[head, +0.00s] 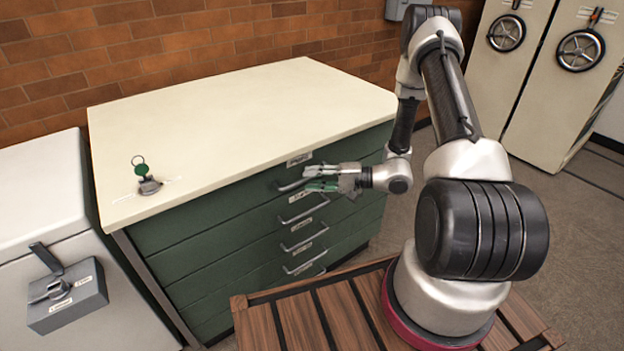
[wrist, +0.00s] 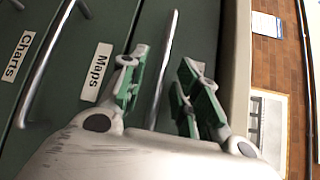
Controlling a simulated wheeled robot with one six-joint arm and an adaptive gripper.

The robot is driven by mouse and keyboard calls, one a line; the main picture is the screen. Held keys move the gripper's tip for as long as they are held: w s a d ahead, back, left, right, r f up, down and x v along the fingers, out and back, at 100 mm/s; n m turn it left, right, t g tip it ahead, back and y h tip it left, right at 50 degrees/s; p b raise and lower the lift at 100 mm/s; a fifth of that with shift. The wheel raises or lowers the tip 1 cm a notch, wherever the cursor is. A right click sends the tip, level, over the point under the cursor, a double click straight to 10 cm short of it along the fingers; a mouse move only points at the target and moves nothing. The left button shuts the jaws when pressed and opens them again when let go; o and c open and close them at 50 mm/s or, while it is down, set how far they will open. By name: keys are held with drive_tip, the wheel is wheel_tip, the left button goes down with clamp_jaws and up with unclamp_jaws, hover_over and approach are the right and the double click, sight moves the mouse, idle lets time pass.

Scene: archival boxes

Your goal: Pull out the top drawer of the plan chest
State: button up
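The plan chest is green with a cream top (head: 240,115) and several drawers, each with a label and a bar handle. The top drawer looks flush with the front. Its metal handle (head: 289,186) also shows in the wrist view (wrist: 163,70). My gripper (head: 318,179) is at this handle, fingers apart, with green pads. In the wrist view my gripper (wrist: 160,90) has one finger on each side of the bar, with gaps visible. The second drawer's label reads "Maps" (wrist: 97,70). The fingers hide part of the top drawer's front.
A white cabinet with a grey lock box (head: 68,300) is at the left. Cream cabinets with round handwheels (head: 580,50) stand at the back right. My slatted wooden base is close in front of the chest.

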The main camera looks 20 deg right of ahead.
drive_tip(key=shift+w+a, duration=0.15)
drive_tip(key=shift+a, duration=0.15)
clamp_jaws()
